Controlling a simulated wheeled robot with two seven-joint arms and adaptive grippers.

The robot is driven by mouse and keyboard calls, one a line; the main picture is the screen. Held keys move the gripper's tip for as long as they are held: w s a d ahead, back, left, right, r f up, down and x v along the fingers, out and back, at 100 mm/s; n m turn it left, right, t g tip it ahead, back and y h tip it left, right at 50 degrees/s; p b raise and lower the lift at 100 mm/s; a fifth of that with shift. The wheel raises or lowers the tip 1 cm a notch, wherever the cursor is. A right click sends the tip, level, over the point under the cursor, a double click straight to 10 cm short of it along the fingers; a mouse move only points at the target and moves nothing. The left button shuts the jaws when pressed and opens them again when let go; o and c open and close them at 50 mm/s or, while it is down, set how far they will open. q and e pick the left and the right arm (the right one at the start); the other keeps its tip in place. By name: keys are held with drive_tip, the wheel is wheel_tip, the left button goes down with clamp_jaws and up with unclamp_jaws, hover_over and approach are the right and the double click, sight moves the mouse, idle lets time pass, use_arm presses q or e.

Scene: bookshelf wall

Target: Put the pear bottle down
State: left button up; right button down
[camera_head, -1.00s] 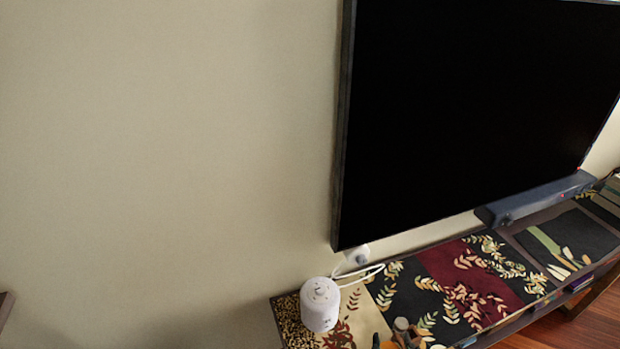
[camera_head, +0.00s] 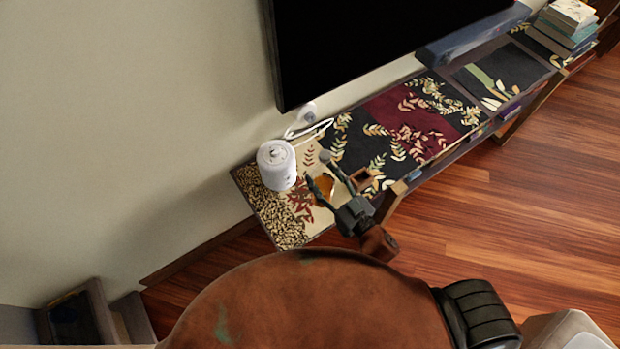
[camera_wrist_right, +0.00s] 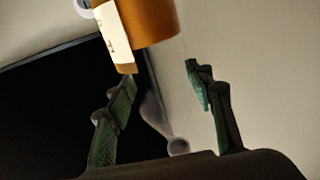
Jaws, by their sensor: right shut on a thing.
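The pear bottle (camera_head: 324,186) shows as a small amber shape between the fingers of my right gripper (camera_head: 318,171), over the near left part of the patterned shelf top (camera_head: 275,217). In the right wrist view the bottle (camera_wrist_right: 152,24) is amber with a white label. The right gripper (camera_wrist_right: 163,88) has one green-padded finger on each side there, and it is shut on the bottle. I cannot tell whether the bottle touches the shelf. My left gripper is not in view.
A white lidded canister (camera_head: 277,166) stands just left of the bottle. A small brown frame-like object (camera_head: 366,180) is to its right. Books (camera_head: 563,28) are stacked at the far right.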

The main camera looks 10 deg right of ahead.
drive_tip(key=w+d+f+n+g+y+b, duration=0.1)
drive_tip(key=w+d+f+n+y+b, duration=0.1)
drive_tip(key=w+f, duration=1.1)
drive_tip(key=shift+w+d+f+y+b, duration=0.35)
drive_tip(key=shift+w+b, duration=0.55)
drive_tip(key=shift+w, duration=0.8)
drive_tip(key=shift+f, duration=0.1)
drive_tip(key=c, duration=0.9)
unclamp_jaws()
drive_tip(key=shift+c, duration=0.2)
